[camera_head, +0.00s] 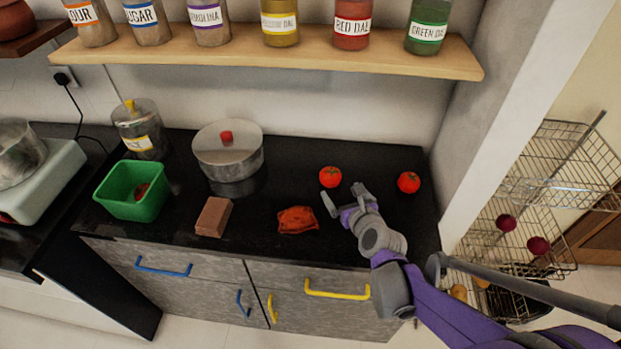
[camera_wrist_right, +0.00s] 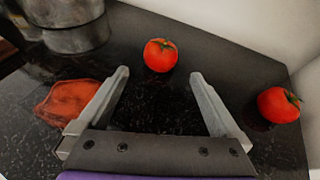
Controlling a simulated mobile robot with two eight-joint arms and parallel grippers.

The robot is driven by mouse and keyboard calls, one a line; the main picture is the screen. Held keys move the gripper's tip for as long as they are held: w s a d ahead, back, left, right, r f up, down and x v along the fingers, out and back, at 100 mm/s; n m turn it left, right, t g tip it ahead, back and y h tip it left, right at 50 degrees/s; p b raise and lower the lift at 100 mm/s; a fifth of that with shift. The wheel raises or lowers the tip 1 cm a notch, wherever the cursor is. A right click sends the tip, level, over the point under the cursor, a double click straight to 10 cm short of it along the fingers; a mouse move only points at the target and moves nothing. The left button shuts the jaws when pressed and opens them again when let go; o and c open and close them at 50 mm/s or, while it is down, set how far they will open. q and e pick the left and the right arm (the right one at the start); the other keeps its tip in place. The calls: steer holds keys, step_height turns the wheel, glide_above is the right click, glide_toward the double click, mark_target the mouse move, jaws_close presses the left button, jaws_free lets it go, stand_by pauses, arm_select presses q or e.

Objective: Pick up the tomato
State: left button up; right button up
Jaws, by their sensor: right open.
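One red tomato (camera_head: 330,177) sits on the black counter, just beyond my right gripper (camera_head: 345,198). In the right wrist view this tomato (camera_wrist_right: 160,55) lies ahead, between the lines of the two fingers and past their tips. A second tomato (camera_head: 408,182) sits to the right of the gripper; it also shows at the right of the wrist view (camera_wrist_right: 278,105), outside the right finger. My right gripper is open and empty above the counter, with its fingers apart. My left gripper is not in view.
On the counter (camera_head: 262,205) are an orange-red packet-like item (camera_head: 298,220), a brown block (camera_head: 213,217), a lidded steel pot (camera_head: 228,158), a green bin (camera_head: 133,191) and a glass jar (camera_head: 138,130). A wooden shelf (camera_head: 270,52) with labelled jars hangs above. Wire baskets (camera_head: 560,165) stand right.

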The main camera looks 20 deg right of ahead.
mark_target(333, 179)
steer(key=shift+w+f+m, duration=0.15)
steer(key=shift+w+m, duration=0.15)
steer(key=shift+w, duration=0.05)
steer(key=x, duration=0.4)
steer(key=shift+w+b, duration=0.35)
steer(key=shift+b, duration=0.05)
steer(key=x, duration=0.6)
steer(key=shift+d, duration=0.2)
steer(key=shift+s, duration=0.1)
steer(key=c, duration=1.3)
